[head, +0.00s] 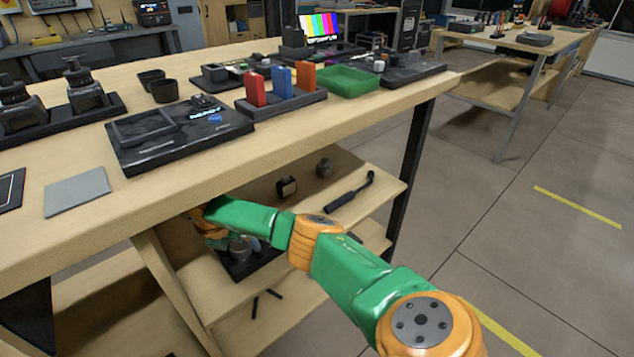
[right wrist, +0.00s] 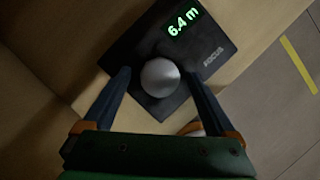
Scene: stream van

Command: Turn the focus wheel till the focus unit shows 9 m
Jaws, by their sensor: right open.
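The focus unit (right wrist: 206,63) is a flat dark box with the word FOCUS on it. Its green display (right wrist: 184,22) reads 6.4 m. The focus wheel (right wrist: 160,76) is a round grey knob on top of the unit. My right gripper (right wrist: 158,80) is open, with one dark finger on each side of the wheel; I cannot tell whether they touch it. In the head view the focus unit (head: 254,264) sits on a shelf below the table, partly covered by my right gripper (head: 226,244) and arm. My left gripper is not in view.
The wooden table top (head: 80,220) overhangs the shelf. A black-handled tool (head: 350,190) and small items lie on the shelf above. The table carries a green tray (head: 347,80) and other gear. The floor at right is open.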

